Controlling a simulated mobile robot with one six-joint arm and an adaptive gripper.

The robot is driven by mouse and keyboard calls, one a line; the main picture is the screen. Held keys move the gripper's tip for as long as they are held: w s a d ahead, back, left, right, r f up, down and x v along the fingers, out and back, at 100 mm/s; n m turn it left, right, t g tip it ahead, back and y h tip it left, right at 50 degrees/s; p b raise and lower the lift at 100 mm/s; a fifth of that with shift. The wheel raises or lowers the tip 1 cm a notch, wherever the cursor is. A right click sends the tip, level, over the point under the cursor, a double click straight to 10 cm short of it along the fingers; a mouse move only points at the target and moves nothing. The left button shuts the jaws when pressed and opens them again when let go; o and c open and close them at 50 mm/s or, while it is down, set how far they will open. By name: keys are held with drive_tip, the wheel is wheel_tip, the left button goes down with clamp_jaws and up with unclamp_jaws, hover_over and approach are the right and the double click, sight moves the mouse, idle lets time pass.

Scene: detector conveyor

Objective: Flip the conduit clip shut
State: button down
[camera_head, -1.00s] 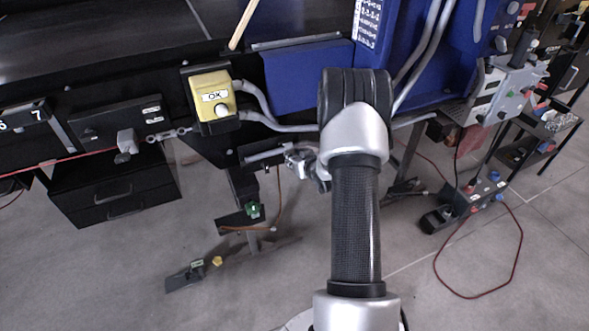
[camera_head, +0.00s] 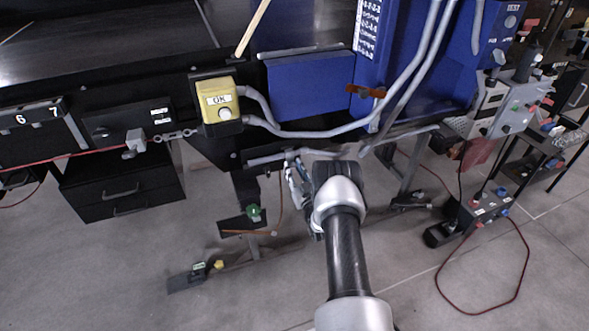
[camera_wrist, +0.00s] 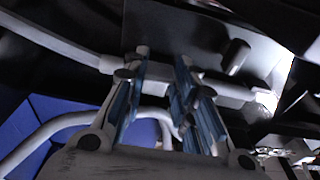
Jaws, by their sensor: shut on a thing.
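My gripper (camera_head: 292,162) is below the bench's front edge, at a grey conduit (camera_head: 264,159). In the wrist view its two blue-padded fingers (camera_wrist: 165,65) are upright, with a narrow gap between them. The grey conduit (camera_wrist: 65,42) runs across at their tips, and they appear closed on it. A short grey peg (camera_wrist: 236,56) stands beside the conduit, right of the fingers. I cannot tell whether it belongs to the conduit clip. No clip can be made out clearly, and my wrist hides part of this area in the head view.
A yellow OK button box (camera_head: 218,100) sits on the bench edge. Bent grey conduits (camera_head: 340,131) run right from it, past a blue panel (camera_head: 312,86). An orange-brown piece (camera_head: 366,91) is on the blue housing.

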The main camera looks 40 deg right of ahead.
drive_tip(key=shift+w+r+t, duration=0.2)
drive_tip(key=shift+w+t, duration=0.05)
drive_tip(key=shift+t, duration=0.15)
drive_tip(key=c, duration=1.8)
unclamp_jaws()
drive_tip(key=o, duration=0.5)
drive_tip(key=shift+f, duration=0.25)
drive_tip(key=shift+s, duration=0.1)
drive_tip(key=v, duration=1.2)
